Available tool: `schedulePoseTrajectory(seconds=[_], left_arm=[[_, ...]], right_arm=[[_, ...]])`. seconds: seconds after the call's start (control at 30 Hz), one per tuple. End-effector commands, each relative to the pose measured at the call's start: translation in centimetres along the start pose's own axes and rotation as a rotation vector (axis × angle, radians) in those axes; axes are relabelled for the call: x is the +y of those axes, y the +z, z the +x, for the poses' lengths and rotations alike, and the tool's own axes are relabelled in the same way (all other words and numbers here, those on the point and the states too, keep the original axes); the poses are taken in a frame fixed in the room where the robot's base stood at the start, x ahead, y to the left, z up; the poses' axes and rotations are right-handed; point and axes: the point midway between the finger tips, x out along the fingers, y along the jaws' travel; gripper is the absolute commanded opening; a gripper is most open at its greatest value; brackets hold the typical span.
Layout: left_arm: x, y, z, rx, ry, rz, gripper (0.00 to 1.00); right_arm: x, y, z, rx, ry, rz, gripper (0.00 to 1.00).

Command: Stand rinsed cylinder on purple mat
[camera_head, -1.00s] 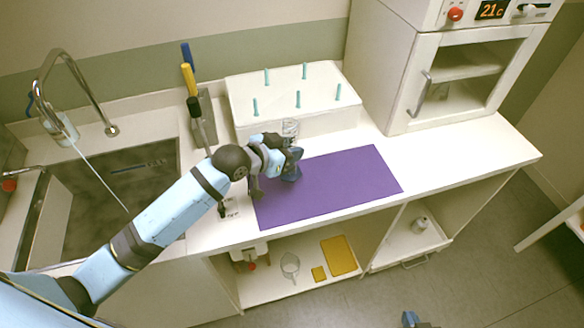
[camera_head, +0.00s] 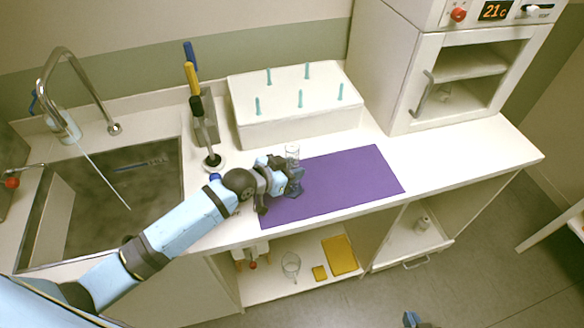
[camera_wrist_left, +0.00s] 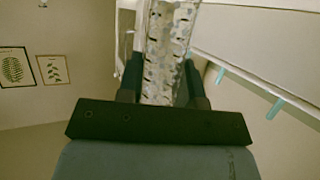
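The clear glass cylinder (camera_head: 292,152) shows just behind my left gripper (camera_head: 294,182) in the head view. It looks about upright, and its lower part is hidden by the gripper. In the left wrist view the speckled, see-through cylinder (camera_wrist_left: 166,45) stands between the two fingers of my left gripper (camera_wrist_left: 162,80), which are shut on it. The purple mat (camera_head: 345,185) lies flat on the counter. My left gripper is over the mat's left part; I cannot tell whether the cylinder's base touches it. A tip of my right gripper (camera_head: 414,320) shows at the bottom edge, its fingers unclear.
A white peg rack (camera_head: 300,125) with several teal pegs stands behind the mat. A sink (camera_head: 110,200) with a tap is at the left, and a brush stand (camera_head: 213,160) beside it. A white oven-like cabinet (camera_head: 440,85) stands back right. The mat's right part is clear.

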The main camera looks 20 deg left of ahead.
Motion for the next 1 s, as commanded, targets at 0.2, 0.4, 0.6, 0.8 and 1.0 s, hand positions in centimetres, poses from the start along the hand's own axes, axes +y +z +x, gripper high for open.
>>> schedulePoseTrajectory(seconds=[0.2,0.4,0.6,0.8,1.0], left_arm=[[0.0,0.0,0.0,-0.001,0.0,0.0,0.58],[0.0,-0.2,-0.1,0.0,0.0,0.0,0.58],[0.0,-0.1,-2.5,-0.003,0.0,0.002,0.58],[0.0,-0.1,-7.0,-0.003,0.0,0.003,0.58],[0.0,-0.1,-10.5,-0.003,0.0,0.002,0.58]], right_arm=[[0.0,-0.1,0.0,0.001,0.0,0.0,0.0],[0.0,-0.2,-0.1,0.002,-0.001,0.0,0.0],[-0.1,-0.1,0.0,0.003,-0.002,0.0,0.0],[-0.1,0.3,0.2,0.002,-0.003,0.001,0.0],[-0.2,0.7,0.4,0.0,-0.004,0.001,0.0]])
